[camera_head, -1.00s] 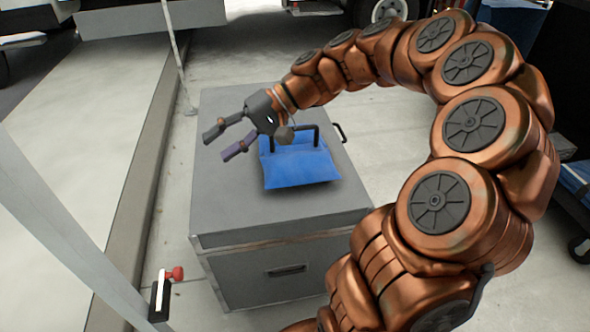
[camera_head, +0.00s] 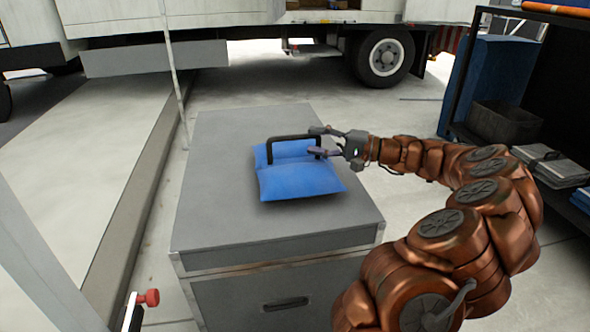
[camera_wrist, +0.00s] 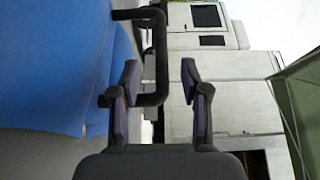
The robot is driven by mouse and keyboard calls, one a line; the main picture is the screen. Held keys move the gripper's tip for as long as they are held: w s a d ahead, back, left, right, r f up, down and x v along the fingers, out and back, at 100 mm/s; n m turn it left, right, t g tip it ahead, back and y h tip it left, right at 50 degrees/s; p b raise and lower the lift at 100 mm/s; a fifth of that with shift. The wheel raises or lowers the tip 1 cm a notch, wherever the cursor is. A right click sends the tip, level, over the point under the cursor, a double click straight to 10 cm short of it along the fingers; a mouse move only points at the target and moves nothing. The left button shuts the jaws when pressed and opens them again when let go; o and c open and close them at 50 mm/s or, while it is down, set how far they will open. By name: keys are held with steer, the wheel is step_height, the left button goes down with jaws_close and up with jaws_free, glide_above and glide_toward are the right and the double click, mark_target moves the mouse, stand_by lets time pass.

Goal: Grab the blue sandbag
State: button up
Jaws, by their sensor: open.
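The blue sandbag (camera_head: 298,182) lies on top of a grey case, with its black handle (camera_head: 290,138) standing up. My gripper (camera_head: 314,141) is open at the right end of the handle, its fingers pointing left in the head view. In the wrist view, the sandbag (camera_wrist: 55,65) fills the left side and the handle (camera_wrist: 159,50) shows between the open fingers (camera_wrist: 159,72), nearer the left finger. I cannot tell whether a finger touches the handle. The part of the handle by the left finger is partly hidden.
The grey case (camera_head: 225,215) has bare room on its top around the bag. A thin pole (camera_head: 174,75) stands behind it at the left. A dark shelf rack (camera_head: 495,65) is at the right, and a truck wheel (camera_head: 385,57) is at the back.

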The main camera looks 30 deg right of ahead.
mark_target(298, 137)
steer(key=b+x, duration=0.2)
steer(key=x, duration=0.3)
steer(key=shift+s+a+f, duration=0.1)
steer(key=shift+s+a, duration=0.05)
steer(key=shift+w+a, duration=0.3)
steer(key=shift+w, duration=0.15)
steer(key=shift+c, duration=0.2)
jaws_close()
steer(key=shift+r, duration=0.3)
